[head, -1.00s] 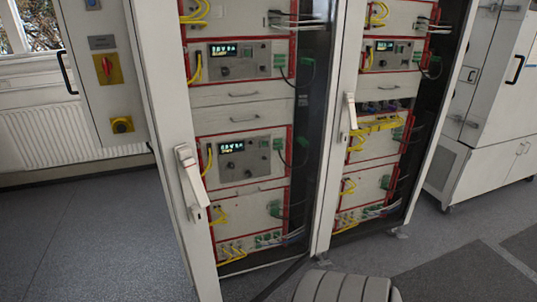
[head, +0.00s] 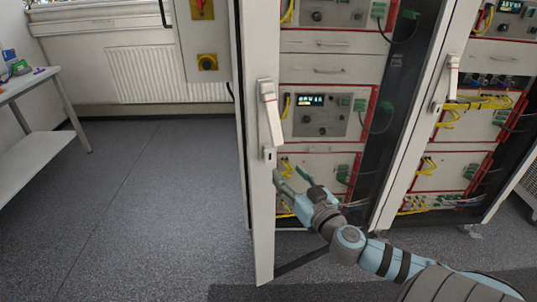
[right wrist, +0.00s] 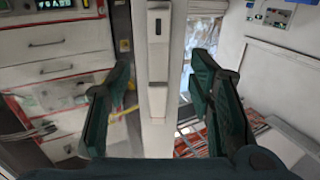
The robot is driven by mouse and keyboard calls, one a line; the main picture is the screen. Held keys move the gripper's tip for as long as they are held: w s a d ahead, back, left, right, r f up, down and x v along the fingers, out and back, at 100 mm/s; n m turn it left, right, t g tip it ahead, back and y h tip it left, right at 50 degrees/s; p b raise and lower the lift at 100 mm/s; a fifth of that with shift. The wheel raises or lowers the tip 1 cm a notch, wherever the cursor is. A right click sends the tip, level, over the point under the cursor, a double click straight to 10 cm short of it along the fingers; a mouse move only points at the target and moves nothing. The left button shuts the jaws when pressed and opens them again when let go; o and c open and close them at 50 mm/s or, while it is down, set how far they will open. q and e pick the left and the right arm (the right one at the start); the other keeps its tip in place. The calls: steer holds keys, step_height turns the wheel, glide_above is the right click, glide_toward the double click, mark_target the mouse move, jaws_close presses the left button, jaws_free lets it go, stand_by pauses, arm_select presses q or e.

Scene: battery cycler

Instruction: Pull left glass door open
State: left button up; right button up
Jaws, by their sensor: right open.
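The left glass door has a white frame (head: 254,185) and a white lever handle (head: 270,112). It stands ajar, its bottom edge angled out from the cabinet. My right gripper (head: 278,180) is by the frame, just below the handle. In the right wrist view my right gripper (right wrist: 160,105) is open, one finger on each side of the white frame edge (right wrist: 157,125). A white fitting with a dark slot (right wrist: 158,60) shows on that edge. Gaps show beside the frame, and I cannot tell whether a finger touches it. My left gripper is not in view.
The right glass door (head: 425,130) with its own white handle (head: 451,78) stands beside it and looks closed. Rack units with yellow cables (head: 322,112) sit behind the glass. Grey floor (head: 150,220) is free to the left. A white table (head: 30,95) stands at far left.

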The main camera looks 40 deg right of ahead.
mark_target(270, 152)
steer(key=p+x, duration=0.3)
steer(key=x, duration=1)
steer(key=shift+w+d, duration=0.1)
steer(key=shift+w, duration=0.15)
steer(key=shift+f, duration=0.1)
steer(key=shift+c, duration=0.2)
jaws_close()
